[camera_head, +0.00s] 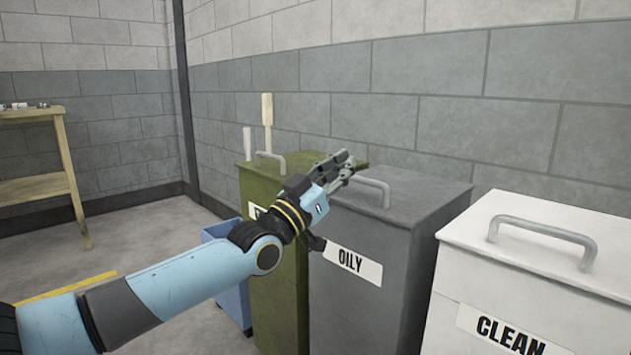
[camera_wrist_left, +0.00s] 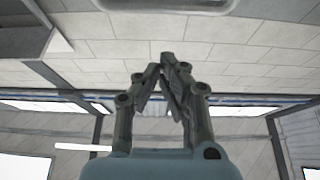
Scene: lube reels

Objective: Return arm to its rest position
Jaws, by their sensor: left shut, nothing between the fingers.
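My left arm reaches in from the lower left in the head view. Its gripper (camera_head: 346,165) is over the grey OILY bin (camera_head: 410,200) and the green bin (camera_head: 282,285), close to the grey bin's handle. I cannot tell whether it touches the handle. In the left wrist view the same gripper (camera_wrist_left: 168,62) has its fingertips together with nothing between them. My right gripper is in neither view.
A white CLEAN bin (camera_head: 560,240) with a grey handle stands at the right. A blue bin (camera_head: 226,285) is partly hidden behind my arm. A wooden table (camera_head: 38,190) stands at the far left. Block walls close off the back.

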